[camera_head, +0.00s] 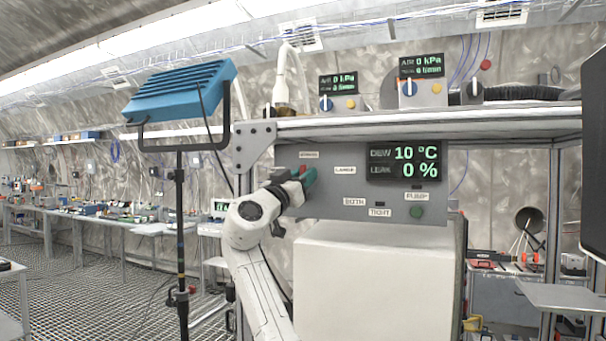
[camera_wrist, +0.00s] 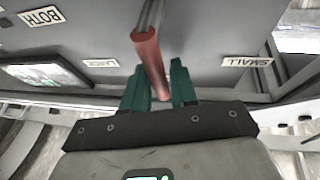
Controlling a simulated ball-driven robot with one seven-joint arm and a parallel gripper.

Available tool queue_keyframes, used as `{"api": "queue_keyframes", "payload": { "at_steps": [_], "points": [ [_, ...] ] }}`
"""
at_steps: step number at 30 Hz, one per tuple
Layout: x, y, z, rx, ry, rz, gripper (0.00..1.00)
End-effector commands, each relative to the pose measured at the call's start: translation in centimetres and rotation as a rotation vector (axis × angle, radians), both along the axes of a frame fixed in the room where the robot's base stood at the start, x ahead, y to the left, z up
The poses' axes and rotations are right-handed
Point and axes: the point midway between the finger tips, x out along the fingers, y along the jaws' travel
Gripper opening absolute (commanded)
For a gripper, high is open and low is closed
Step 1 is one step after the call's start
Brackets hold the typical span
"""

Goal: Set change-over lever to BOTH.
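The change-over lever has a red grip on a metal rod. In the wrist view its red grip (camera_wrist: 150,62) lies between the two teal fingers of my gripper (camera_wrist: 160,82). The fingers stand close together, and the grip nearly fills the gap. In the head view my gripper (camera_head: 306,176) is at the left part of the grey control panel (camera_head: 330,185), and little of the lever shows. The SMALL label (camera_head: 309,154) is just above my gripper. The LARGE label (camera_head: 345,170) is to its right, and the BOTH label (camera_head: 354,202) is lower right.
A display (camera_head: 404,162) reads 10 °C and 0 %. A green button (camera_head: 416,212) sits under the PUMP label. A white box-shaped cabinet (camera_head: 375,285) stands below the panel. A blue lamp (camera_head: 178,88) on a black stand is at the left. A shelf (camera_head: 430,126) overhangs the panel.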

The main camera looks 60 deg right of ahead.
Motion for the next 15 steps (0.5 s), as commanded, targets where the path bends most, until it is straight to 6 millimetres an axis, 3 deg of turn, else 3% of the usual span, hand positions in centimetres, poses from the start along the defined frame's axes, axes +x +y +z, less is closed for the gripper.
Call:
{"api": "queue_keyframes", "payload": {
  "at_steps": [7,15],
  "points": [
    [0.0,-0.07,0.0,0.0,0.0,0.001,0.27],
    [0.02,-0.04,-0.02,0.0,0.0,0.001,0.02]
  ]
}}
